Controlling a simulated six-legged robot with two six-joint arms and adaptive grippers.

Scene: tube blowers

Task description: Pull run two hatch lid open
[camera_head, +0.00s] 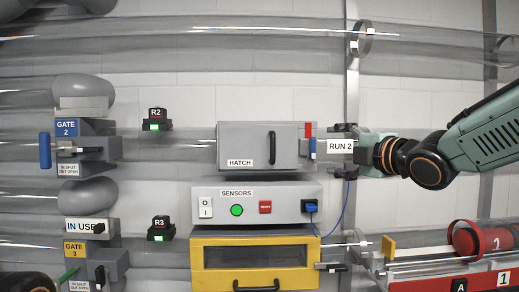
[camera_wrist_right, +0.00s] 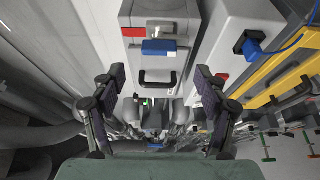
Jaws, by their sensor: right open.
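The grey hatch box (camera_head: 235,135) labelled HATCH is on the run two tube. It has a dark upright handle (camera_head: 274,147) on its front, and its lid looks shut. A blue latch piece (camera_head: 312,148) and a red tab (camera_head: 308,129) sit at its right end. My right gripper (camera_head: 338,150) is open and empty, just right of the hatch, pointing left. In the right wrist view, the hatch (camera_wrist_right: 160,15), blue piece (camera_wrist_right: 160,47) and dark handle (camera_wrist_right: 157,77) lie ahead between the open fingers (camera_wrist_right: 157,80). My left gripper is out of view.
The RUN 2 label (camera_head: 340,147) shows between my right fingers. The sensors box (camera_head: 255,212) with a blue plug (camera_head: 311,206) and cable is below the hatch. A yellow drawer (camera_head: 254,241) is lower. GATE 2 (camera_head: 85,145) stands left. Clear tubes run across the wall.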

